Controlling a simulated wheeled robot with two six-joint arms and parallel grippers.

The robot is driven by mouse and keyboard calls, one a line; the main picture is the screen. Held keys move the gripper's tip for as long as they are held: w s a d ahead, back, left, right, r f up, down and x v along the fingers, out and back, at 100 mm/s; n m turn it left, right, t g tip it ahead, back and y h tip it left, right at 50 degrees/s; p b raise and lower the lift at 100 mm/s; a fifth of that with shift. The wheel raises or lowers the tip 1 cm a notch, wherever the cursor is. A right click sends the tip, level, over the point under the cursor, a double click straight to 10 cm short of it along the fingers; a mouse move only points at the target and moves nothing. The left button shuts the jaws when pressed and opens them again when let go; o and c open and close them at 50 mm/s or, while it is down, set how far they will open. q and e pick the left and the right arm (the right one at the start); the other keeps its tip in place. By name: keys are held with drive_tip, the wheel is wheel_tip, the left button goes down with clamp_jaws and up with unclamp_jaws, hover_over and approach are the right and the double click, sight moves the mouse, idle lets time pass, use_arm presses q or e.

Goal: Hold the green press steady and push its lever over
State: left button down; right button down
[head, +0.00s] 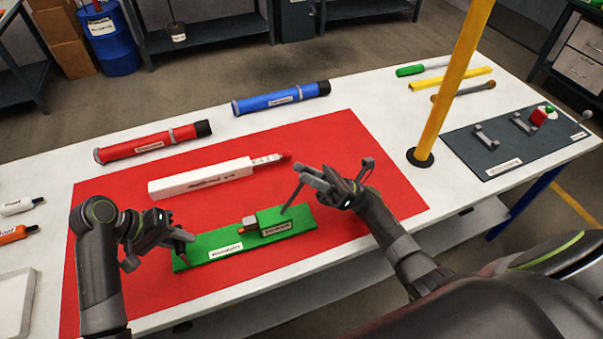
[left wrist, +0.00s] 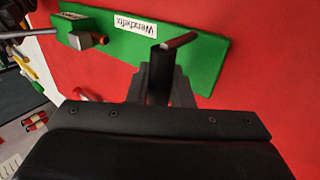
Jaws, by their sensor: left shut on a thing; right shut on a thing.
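The green press (head: 215,248) lies on the red mat, a long flat base with a raised green block (head: 272,222) toward its right end. Its thin grey lever (head: 291,197) rises from the block and leans up to the right. My left gripper (head: 184,237) is at the base's left end, shut on the press; its exact contact is partly hidden. In the left wrist view the fingers (left wrist: 170,48) reach over the green base (left wrist: 203,60). My right gripper (head: 307,179) is above the block, shut on the lever's upper end, which its fingers partly hide.
A white box-shaped tool (head: 200,182) with a red tip lies just behind the press on the red mat (head: 345,140). Red (head: 150,142) and blue (head: 280,98) tubes lie further back. A yellow post (head: 452,90) stands to the right, beside a dark board (head: 510,150).

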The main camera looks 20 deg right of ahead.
drive_tip(key=c, duration=1.1)
unclamp_jaws()
drive_tip(key=shift+s+d+f, duration=0.1)
drive_tip(key=shift+d+f, duration=0.3)
drive_tip(key=s+d, duration=0.1)
drive_tip(key=d, duration=0.3)
drive_tip(key=s+d, duration=0.1)
drive_tip(key=d, duration=0.2)
drive_tip(key=s+d, duration=0.1)
drive_tip(key=d, duration=0.3)
drive_tip(key=shift+s+d, duration=0.25)
drive_tip(key=shift+d, duration=0.1)
